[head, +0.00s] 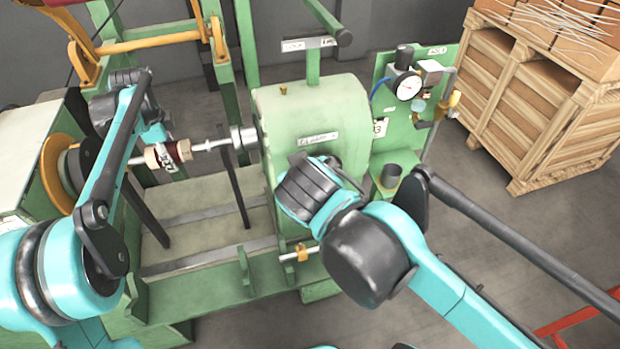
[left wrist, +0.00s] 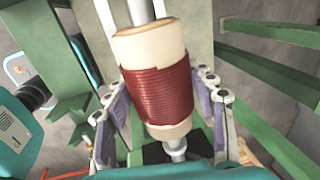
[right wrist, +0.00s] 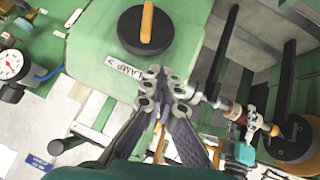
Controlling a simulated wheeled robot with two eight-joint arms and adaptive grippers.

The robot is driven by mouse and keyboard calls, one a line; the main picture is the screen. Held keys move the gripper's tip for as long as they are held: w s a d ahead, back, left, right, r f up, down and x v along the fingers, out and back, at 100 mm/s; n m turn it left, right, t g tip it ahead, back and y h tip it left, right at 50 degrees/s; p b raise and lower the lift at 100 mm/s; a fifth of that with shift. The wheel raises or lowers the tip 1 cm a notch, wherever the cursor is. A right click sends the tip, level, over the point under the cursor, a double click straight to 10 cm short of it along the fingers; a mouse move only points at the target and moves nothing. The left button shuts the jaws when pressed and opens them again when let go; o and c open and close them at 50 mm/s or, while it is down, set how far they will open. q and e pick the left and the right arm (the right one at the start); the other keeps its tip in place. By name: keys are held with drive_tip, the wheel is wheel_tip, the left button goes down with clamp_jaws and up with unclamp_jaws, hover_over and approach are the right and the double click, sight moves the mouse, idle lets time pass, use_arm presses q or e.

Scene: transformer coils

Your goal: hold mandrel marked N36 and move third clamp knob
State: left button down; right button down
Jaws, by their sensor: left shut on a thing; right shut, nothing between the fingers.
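The mandrel (head: 183,151), a pale cylinder with a dark red winding, sits on a metal shaft at the left of the green machine. In the left wrist view the mandrel (left wrist: 160,85) stands between the fingers of my left gripper (left wrist: 158,88), which is shut on it. I cannot read an N36 mark. In the right wrist view my right gripper (right wrist: 169,80) is shut and empty, just below a black round knob (right wrist: 130,32) with an orange bar, above a "CLAMP" label. I cannot tell whether this is the third clamp knob. The head view hides the right fingers.
The green machine housing (head: 310,115) fills the middle. A panel with a pressure gauge (head: 408,87) stands at its right. A brass fitting (head: 302,253) is on the front rail. A wooden crate (head: 530,110) stands at the back right, with bare floor before it.

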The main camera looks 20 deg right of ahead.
drive_tip(key=s+f+x, duration=0.2)
drive_tip(key=x, duration=0.9)
drive_tip(key=shift+d, duration=0.25)
drive_tip(key=shift+w, duration=0.15)
idle(1.0)
drive_tip(key=v, duration=1.1)
drive_tip(key=shift+s+r, duration=0.2)
drive_tip(key=shift+s, duration=0.05)
drive_tip(key=c, duration=2.3)
unclamp_jaws()
